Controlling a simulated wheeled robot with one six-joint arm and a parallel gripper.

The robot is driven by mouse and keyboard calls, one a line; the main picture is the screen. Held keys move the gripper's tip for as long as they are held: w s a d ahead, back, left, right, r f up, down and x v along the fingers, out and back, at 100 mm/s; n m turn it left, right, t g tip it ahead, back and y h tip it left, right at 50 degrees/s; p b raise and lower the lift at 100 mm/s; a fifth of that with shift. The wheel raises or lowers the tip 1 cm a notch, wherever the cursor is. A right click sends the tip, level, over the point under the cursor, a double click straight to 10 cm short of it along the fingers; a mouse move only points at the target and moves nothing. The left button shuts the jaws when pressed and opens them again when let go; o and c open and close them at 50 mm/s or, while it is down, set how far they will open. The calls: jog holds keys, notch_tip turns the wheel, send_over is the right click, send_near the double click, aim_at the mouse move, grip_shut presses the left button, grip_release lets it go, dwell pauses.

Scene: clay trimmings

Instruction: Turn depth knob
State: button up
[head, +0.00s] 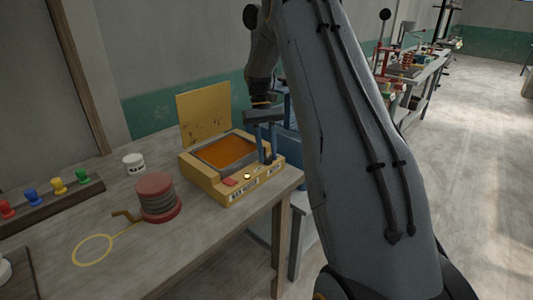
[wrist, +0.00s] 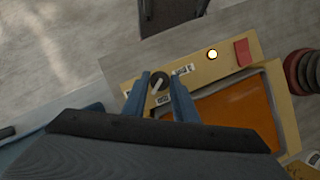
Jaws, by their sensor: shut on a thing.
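A yellow box-like machine (head: 228,196) stands near the table's right edge, its lid raised at the back and an orange surface inside. Its front panel carries a black round depth knob (wrist: 159,80) with a white pointer line, a lit round lamp (wrist: 212,54) and a red switch (wrist: 243,52). My gripper (wrist: 162,82) reaches down over the panel with its two blue fingers on either side of the knob, shut on it. In the head view my gripper (head: 267,158) is at the machine's right end, and its fingers hide the knob there.
A red-ended spool (head: 158,196) stands left of the machine, with a white jar (head: 134,164) behind it. A yellow wire loop (head: 92,250) lies on the table (head: 150,262). A rack with coloured knobs (head: 45,202) is at the far left. The floor to the right is clear.

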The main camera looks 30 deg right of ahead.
jog(key=m+y, duration=0.1)
jog(key=m, duration=0.2)
jog(key=shift+d+m+t, duration=0.15)
jog(key=shift+m+t, duration=0.15)
jog(key=shift+s+m+t+y, duration=0.15)
jog(key=shift+m+t+y, duration=0.45)
jog(key=shift+m, duration=1.2)
jog(key=o, duration=0.8)
jog(key=shift+c, duration=0.2)
jog(key=shift+d, duration=0.1)
jog(key=b+v, duration=0.2)
jog(key=v, duration=0.5)
jog(key=shift+d+r, duration=0.2)
jog(key=shift+r, duration=0.1)
